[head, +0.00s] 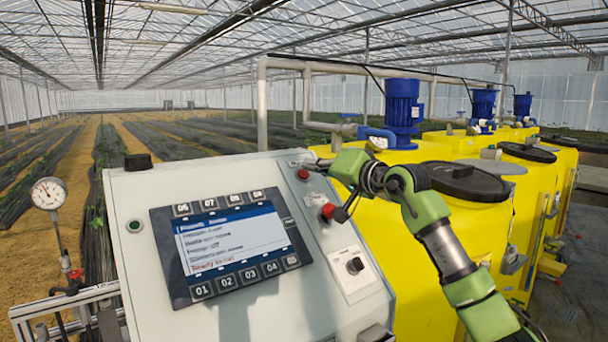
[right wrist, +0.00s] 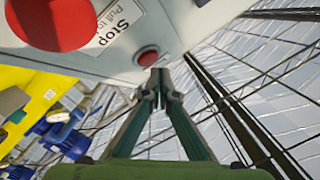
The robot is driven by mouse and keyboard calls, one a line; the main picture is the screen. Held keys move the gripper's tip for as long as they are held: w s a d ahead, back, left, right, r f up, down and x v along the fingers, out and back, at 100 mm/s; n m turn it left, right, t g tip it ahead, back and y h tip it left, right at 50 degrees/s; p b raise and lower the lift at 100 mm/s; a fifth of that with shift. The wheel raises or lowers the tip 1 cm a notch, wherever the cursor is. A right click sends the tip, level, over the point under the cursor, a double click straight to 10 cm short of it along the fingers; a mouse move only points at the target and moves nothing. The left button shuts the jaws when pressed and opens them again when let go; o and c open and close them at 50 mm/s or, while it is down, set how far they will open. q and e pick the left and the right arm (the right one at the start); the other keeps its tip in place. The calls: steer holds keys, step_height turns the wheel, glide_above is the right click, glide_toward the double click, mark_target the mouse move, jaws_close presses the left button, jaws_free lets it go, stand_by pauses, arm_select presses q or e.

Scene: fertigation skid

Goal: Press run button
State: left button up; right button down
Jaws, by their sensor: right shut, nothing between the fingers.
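The grey control panel (head: 240,290) fills the lower middle of the head view. A small red button (head: 302,174) sits near its upper right edge. It also shows in the right wrist view (right wrist: 148,57). A larger red stop knob (head: 328,211) is below it and appears big in the right wrist view (right wrist: 50,20). A small dark green button (head: 134,226) is at the panel's left. No label reading "run" is legible. My right gripper (head: 304,163) is shut and empty, its fingertips (right wrist: 158,76) close to the small red button; contact cannot be told. My left gripper is out of view.
A screen (head: 232,240) with numbered keys is set in the panel. A black rotary knob (head: 355,265) is at lower right. Yellow tanks (head: 430,260) with a blue motor (head: 403,105) stand behind to the right. A pressure gauge (head: 49,193) is at left.

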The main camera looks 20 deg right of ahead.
steer(key=shift+w+a+f, duration=0.1)
steer(key=shift+w+f, duration=0.15)
steer(key=shift+f, duration=0.05)
steer(key=shift+w+a+f, duration=0.1)
steer(key=shift+w+f, duration=0.15)
steer(key=shift+f, duration=0.1)
stand_by(1.1)
steer(key=shift+s+r, duration=0.5)
steer(key=shift+r, duration=0.15)
steer(key=shift+d, duration=0.2)
steer(key=shift+s+d+r, duration=0.1)
steer(key=shift+s+r, duration=0.2)
steer(key=shift+r, duration=0.15)
steer(key=s+r, duration=0.1)
steer(key=s+d+r, duration=0.1)
steer(key=shift+s+r, duration=0.3)
steer(key=shift+r, duration=0.1)
